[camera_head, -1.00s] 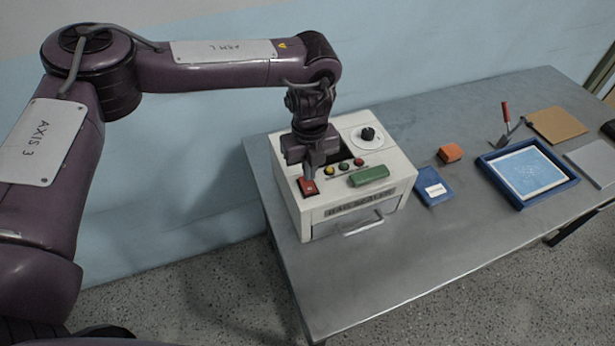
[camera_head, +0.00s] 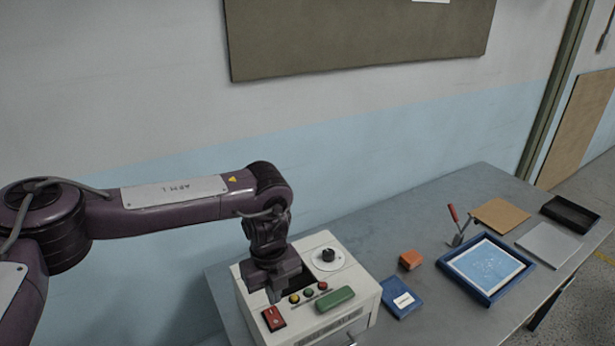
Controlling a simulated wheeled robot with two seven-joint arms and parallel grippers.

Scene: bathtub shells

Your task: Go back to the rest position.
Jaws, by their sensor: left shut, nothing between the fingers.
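My left gripper (camera_head: 274,290) points down over the top of the white bag sealer box (camera_head: 357,284), at the left end of the table. Its fingers are shut and hold nothing. It is just behind the red rocker switch (camera_head: 273,318) on the box's top; whether it touches the box I cannot tell. The box also carries a black dial (camera_head: 327,255), a row of small coloured buttons (camera_head: 308,293) and a green bar (camera_head: 335,299). My right gripper is out of view.
On the grey table (camera_head: 400,255) are an orange block (camera_head: 410,259), a blue pouch (camera_head: 389,302), a blue-framed tray (camera_head: 526,275), a red-handled trowel (camera_head: 455,220), a brown board (camera_head: 500,215), a grey plate (camera_head: 548,244) and a black tray (camera_head: 570,212). A wall stands behind.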

